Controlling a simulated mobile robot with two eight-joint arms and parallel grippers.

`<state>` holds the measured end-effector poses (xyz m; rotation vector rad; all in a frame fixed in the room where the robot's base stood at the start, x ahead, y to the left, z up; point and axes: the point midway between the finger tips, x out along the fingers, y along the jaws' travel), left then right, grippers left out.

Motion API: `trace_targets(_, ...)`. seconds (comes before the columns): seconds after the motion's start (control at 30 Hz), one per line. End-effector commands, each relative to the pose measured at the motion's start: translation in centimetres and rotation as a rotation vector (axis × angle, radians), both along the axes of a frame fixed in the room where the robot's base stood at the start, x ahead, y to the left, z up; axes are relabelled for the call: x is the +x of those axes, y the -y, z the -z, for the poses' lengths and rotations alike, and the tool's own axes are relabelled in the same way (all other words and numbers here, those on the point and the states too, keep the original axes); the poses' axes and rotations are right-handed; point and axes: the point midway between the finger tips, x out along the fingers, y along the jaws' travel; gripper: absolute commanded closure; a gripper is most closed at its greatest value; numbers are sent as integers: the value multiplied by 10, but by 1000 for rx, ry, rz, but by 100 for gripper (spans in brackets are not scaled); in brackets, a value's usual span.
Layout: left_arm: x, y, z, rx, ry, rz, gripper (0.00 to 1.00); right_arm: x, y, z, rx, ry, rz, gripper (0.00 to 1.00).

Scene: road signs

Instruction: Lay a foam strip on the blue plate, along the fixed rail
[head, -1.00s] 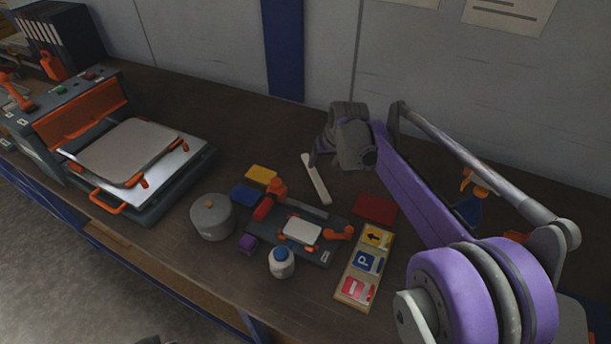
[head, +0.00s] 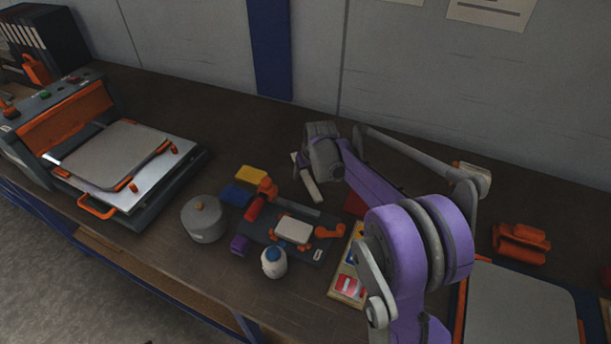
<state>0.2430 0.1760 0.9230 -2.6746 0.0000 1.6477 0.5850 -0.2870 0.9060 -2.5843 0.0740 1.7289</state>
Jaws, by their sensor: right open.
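A pale strip (head: 311,190), likely the foam strip, lies on the bench behind a small dark fixture. My right gripper (head: 303,170) is above and beside its far end and hides part of it. Its jaws are open, and I cannot tell whether they touch the strip. A small blue plate (head: 237,195) lies left of the fixture (head: 262,233), partly beside a yellow one. A larger blue-edged board (head: 592,310) lies at the right edge under a grey sheet. I cannot tell which is the task's plate, nor make out the fixed rail. My left gripper is not in view.
A grey lidded pot (head: 203,220), a white bottle with blue cap (head: 273,263) and a purple block (head: 240,245) stand near the fixture. A sign tray (head: 345,288) is partly behind my right arm. A press (head: 110,165) stands left. The bench's back is clear.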

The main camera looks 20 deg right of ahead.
Motion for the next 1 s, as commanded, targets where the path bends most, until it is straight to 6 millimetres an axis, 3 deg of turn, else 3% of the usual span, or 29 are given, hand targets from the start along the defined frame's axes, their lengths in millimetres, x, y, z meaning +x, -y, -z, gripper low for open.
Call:
trace_targets(0.27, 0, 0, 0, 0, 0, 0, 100, 1, 0, 3, 0, 0, 0, 32)
trace_targets(0.63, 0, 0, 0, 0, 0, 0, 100, 1, 0, 3, 0, 0, 0, 98)
trace_targets(1.0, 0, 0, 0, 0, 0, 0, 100, 1, 0, 0, 0, 0, 0, 100)
